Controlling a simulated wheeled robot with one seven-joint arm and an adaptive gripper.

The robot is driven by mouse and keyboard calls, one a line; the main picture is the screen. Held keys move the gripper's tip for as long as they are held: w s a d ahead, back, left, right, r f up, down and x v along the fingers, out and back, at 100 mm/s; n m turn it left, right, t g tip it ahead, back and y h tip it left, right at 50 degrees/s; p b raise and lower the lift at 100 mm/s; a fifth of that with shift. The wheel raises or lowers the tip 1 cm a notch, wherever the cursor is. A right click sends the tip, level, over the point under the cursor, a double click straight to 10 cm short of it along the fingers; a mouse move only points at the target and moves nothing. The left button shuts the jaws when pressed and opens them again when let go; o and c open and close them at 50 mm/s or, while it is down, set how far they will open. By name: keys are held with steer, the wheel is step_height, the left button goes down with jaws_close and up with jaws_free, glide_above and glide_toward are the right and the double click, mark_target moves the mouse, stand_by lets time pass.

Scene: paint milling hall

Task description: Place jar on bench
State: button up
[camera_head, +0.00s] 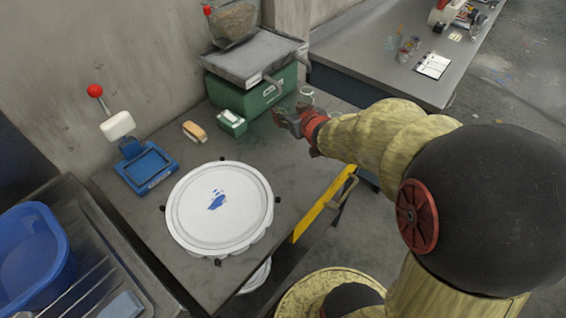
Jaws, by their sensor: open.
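My gripper (283,117) reaches in from the right over the far right part of the dark grey bench top (262,148), beside a green machine. Its jaws are open. A small pale round-rimmed thing, perhaps the jar (306,92), shows just behind the gripper and close to it. I cannot tell whether they touch or what it rests on. Some small clear glass-like vessels (404,48) stand on the other bench at the upper right, too small to make out well.
A large white lid (220,205) with a blue smear covers the bench's middle. The green machine (256,92) fills the back corner. A blue tub (32,255) sits left.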

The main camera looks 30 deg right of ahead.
steer(key=s+a+r+g, duration=0.2)
steer(key=s+a, duration=0.4)
steer(key=s, duration=0.3)
steer(key=s+a+r+g+y, duration=0.1)
steer(key=s+a+r+g, duration=0.1)
steer(key=s+a, duration=0.4)
steer(key=s+a+r+n+g+y, duration=0.1)
steer(key=s+a+r+g, duration=0.1)
steer(key=s+a, duration=0.4)
steer(key=s+g, duration=0.1)
steer(key=s, duration=0.4)
steer(key=shift+s+r, duration=0.2)
steer(key=shift+s, duration=0.2)
